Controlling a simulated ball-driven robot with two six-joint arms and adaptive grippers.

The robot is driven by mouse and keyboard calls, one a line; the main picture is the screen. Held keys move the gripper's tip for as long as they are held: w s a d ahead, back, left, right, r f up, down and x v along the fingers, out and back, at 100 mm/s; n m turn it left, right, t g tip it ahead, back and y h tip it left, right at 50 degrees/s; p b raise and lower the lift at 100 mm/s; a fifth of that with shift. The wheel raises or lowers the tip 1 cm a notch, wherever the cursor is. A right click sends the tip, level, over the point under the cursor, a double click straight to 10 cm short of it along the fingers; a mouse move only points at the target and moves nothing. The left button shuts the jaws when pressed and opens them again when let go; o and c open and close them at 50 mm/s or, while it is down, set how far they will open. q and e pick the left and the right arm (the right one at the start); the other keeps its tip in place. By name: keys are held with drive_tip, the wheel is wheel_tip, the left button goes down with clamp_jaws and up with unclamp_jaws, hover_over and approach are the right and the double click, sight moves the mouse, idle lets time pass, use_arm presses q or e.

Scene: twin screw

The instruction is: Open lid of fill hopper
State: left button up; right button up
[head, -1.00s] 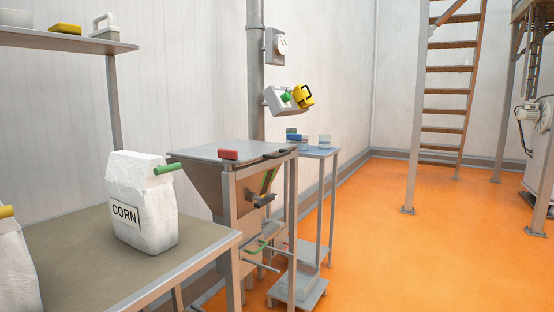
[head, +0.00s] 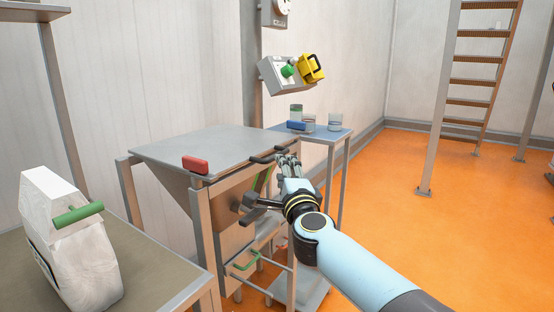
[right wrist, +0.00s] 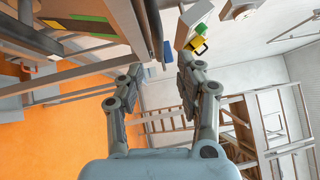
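The fill hopper (head: 178,182) stands in the middle of the head view. Its flat grey lid (head: 210,146) lies shut on top. A dark handle (head: 262,159) sits at the lid's right front edge. My right gripper (head: 288,160) is at that edge beside the handle; contact cannot be told. In the right wrist view my right gripper (right wrist: 160,70) has its two fingers spread apart with nothing between them. My left gripper is not in view.
A red block (head: 195,164) is at the lid's front corner. A corn bag (head: 80,260) stands on the table at left. A small blue-topped table (head: 335,133) with jars is behind the hopper. A control box (head: 283,78) hangs above. Orange floor is free at right.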

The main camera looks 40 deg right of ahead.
drive_tip(key=b+x, duration=0.1)
drive_tip(key=x, duration=0.6)
drive_tip(key=shift+w+d+f, duration=0.1)
drive_tip(key=shift+w+d, duration=0.05)
drive_tip(key=shift+w, duration=0.15)
drive_tip(key=shift+w+d, duration=0.15)
drive_tip(key=shift+w, duration=0.2)
drive_tip(key=shift+c, duration=0.4)
clamp_jaws()
